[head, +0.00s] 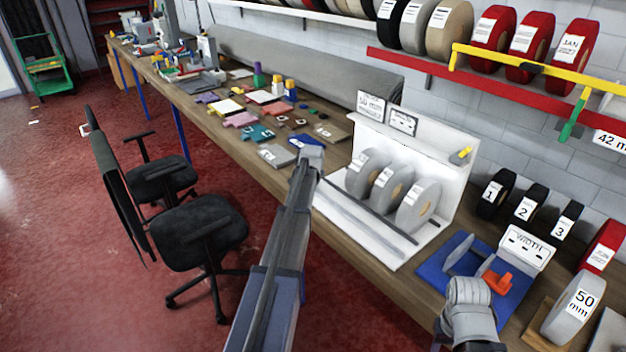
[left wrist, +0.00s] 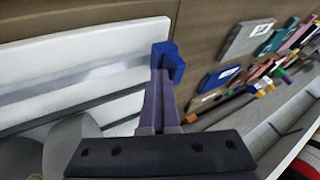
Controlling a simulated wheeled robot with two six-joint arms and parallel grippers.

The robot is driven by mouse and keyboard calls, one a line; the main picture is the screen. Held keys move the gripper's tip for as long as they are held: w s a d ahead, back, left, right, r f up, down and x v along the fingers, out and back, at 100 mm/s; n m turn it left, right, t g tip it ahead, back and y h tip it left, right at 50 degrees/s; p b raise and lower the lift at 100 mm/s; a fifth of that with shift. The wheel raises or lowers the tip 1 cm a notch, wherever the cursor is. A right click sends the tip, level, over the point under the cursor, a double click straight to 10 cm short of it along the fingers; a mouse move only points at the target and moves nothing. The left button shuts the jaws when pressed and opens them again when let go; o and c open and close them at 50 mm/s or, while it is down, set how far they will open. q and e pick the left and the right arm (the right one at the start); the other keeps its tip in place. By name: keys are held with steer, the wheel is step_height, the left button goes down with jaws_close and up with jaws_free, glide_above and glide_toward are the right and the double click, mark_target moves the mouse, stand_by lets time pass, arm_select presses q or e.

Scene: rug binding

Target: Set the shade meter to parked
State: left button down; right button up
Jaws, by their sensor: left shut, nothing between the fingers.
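I cannot tell for sure which thing is the shade meter; no readable label names it. A grey block with a white label (head: 275,155) lies on the bench and also shows in the left wrist view (left wrist: 246,38). A blue labelled piece (head: 304,141) lies beside it, just behind my left gripper in the head view. My left gripper (head: 312,156) is shut and empty, left of the white stand; its fingers also show in the left wrist view (left wrist: 162,92). My right gripper (head: 468,292) is by the blue tray; its fingers are not clear.
The white stand (head: 462,190) holds grey rolls (head: 418,205). The blue tray (head: 433,272) carries an orange piece (head: 498,281) beside a WIDTH sign (head: 527,247). Coloured swatches crowd the bench further left. A red rail (head: 400,57) and yellow bar (head: 520,62) hang above. Chairs stand in front.

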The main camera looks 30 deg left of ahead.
arm_select(q)
steer(key=shift+w+a+r, duration=0.1)
steer(key=shift+a, duration=0.15)
steer(key=shift+s+d, duration=0.2)
steer(key=shift+d, duration=0.25)
steer(key=shift+s+d, duration=0.3)
steer(key=shift+d, duration=0.35)
steer(key=shift+s+d, duration=0.25)
steer(key=shift+d, duration=0.35)
steer(key=shift+s+d+r+p, duration=0.35)
steer(key=shift+d+r+p, duration=0.2)
steer(key=shift+p, duration=0.1)
steer(key=p+v, duration=0.6)
steer(key=v, duration=0.2)
steer(key=shift+s+d+r+p, duration=0.15)
steer(key=shift+d+p, duration=0.05)
steer(key=shift+p, duration=0.15)
steer(key=shift+d, duration=0.1)
